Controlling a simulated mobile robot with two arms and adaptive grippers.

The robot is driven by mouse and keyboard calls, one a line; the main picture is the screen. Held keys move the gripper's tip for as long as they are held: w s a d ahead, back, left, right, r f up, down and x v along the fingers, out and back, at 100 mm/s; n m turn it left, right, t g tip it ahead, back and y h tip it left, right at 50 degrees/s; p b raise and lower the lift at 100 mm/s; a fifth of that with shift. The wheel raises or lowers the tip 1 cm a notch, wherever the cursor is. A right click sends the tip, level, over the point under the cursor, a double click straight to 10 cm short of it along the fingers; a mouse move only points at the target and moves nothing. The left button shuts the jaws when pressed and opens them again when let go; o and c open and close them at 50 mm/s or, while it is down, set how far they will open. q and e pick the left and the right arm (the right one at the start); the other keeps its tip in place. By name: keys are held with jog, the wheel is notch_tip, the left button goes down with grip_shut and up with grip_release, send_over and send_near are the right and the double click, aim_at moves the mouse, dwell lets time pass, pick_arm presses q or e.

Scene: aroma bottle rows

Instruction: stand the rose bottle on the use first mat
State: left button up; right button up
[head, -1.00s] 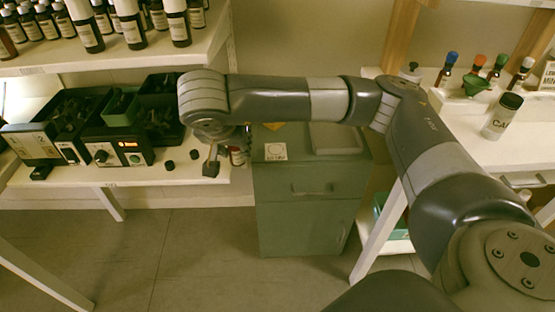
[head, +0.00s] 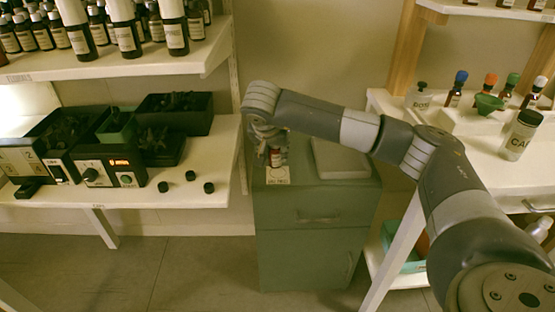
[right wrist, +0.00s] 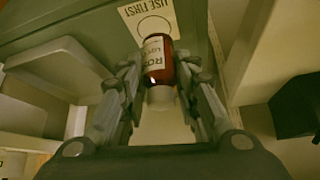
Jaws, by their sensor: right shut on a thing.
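The rose bottle (right wrist: 156,58) is amber-red with a white cap and a label reading "RO…" in the right wrist view. My right gripper (right wrist: 158,72) is shut on it. In the head view the bottle (head: 275,158) hangs below my right gripper (head: 273,150), over or just at the use first mat (head: 278,177). The mat (right wrist: 150,20) is a pale card with a printed circle and "USE FIRST", on top of the green cabinet (head: 310,235). I cannot tell whether the bottle touches the mat. My left gripper is not in view.
A pale tray (head: 340,160) lies on the cabinet right of the mat. A shelf with black boxes (head: 172,113) and several small black caps (head: 190,175) stands close on the left.

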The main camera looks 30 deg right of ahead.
aim_at(278, 158)
jog(key=shift+w+d+f, duration=0.15)
jog(key=shift+w+d, duration=0.2)
jog(key=shift+d, duration=0.3)
jog(key=shift+f+b, duration=0.45)
jog(key=shift+f, duration=1.25)
jog(key=shift+f, duration=0.15)
jog(key=o, duration=1.1)
